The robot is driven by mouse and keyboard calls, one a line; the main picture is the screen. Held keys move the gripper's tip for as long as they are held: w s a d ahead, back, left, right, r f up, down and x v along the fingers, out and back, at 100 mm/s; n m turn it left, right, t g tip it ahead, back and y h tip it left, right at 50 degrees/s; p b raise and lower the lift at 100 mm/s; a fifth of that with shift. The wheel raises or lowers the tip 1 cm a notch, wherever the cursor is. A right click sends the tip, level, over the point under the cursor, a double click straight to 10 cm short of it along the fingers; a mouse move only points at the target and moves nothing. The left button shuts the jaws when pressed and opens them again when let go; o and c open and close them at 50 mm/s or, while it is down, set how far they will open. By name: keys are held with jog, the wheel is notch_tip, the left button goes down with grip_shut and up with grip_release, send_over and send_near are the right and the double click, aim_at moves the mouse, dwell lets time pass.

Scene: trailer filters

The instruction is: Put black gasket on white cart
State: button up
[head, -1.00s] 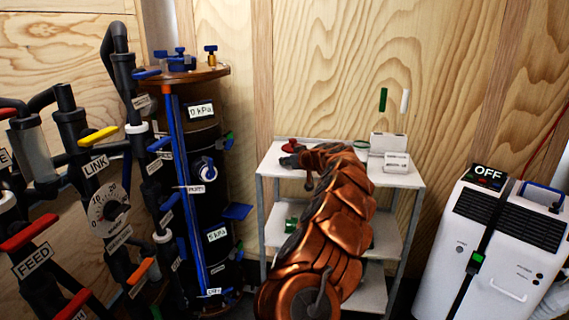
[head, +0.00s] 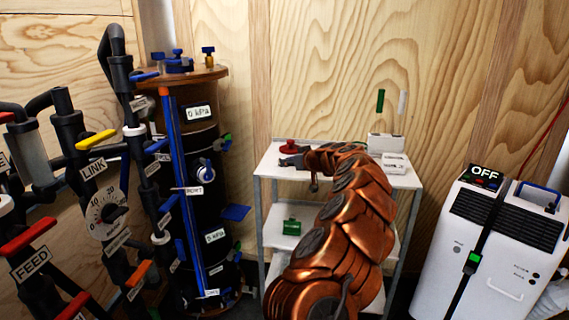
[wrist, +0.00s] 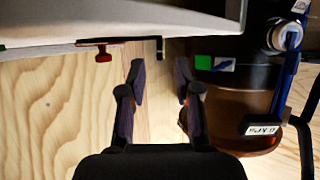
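The white cart (head: 268,165) stands against the wooden wall in the head view, partly covered by my copper arm. My gripper (head: 291,161) is small and dark there, over the left part of the cart's top. In the wrist view my gripper (wrist: 160,75) has its two fingers spread apart with nothing between them. A pale surface, apparently the cart (wrist: 120,22), crosses the top of that view beyond the fingertips. I cannot make out the black gasket in either view.
A red object (head: 289,146) sits on the cart top beside my gripper. White boxes (head: 386,142) stand at its back right. A green item (head: 291,227) is on the lower shelf. The dark tank (head: 201,150) and pipes stand left; a white machine (head: 490,245) stands right.

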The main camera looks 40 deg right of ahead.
jog(key=v, duration=0.8)
jog(key=shift+s, duration=0.2)
jog(key=shift+a+r, duration=0.1)
jog(key=w+a+r+n+g+y, duration=0.1)
jog(key=w+a+r+n+y, duration=0.15)
jog(key=a, duration=0.85)
jog(key=w+a+r+n+y, duration=0.1)
jog(key=w+a+y, duration=0.2)
jog(key=a, duration=0.9)
jog(key=s+a+f+n+g+y, duration=0.1)
jog(key=s+a+g, duration=0.15)
jog(key=a, duration=0.75)
jog(key=s+a+f+n+g+y, duration=0.1)
jog(key=s+a+g+y, duration=0.15)
jog(key=a, duration=0.65)
jog(key=s+a+f+g+h, duration=0.1)
jog(key=s+a+f+g, duration=0.2)
jog(key=s+a, duration=0.35)
jog(key=s+a+f+g+h, duration=0.15)
jog(key=s+a+f, duration=0.25)
jog(key=s, duration=0.5)
jog(key=s+f+m+g+h, duration=0.1)
jog(key=s+f+g+h, duration=0.1)
jog(key=s, duration=0.7)
jog(key=s+d+f+m+g+h, duration=0.1)
jog(key=s+f+m+g+h, duration=0.1)
jog(key=s, duration=0.8)
jog(key=shift+s+d+f+g, duration=0.25)
jog(key=shift+f+g, duration=0.4)
jog(key=shift+f, duration=0.25)
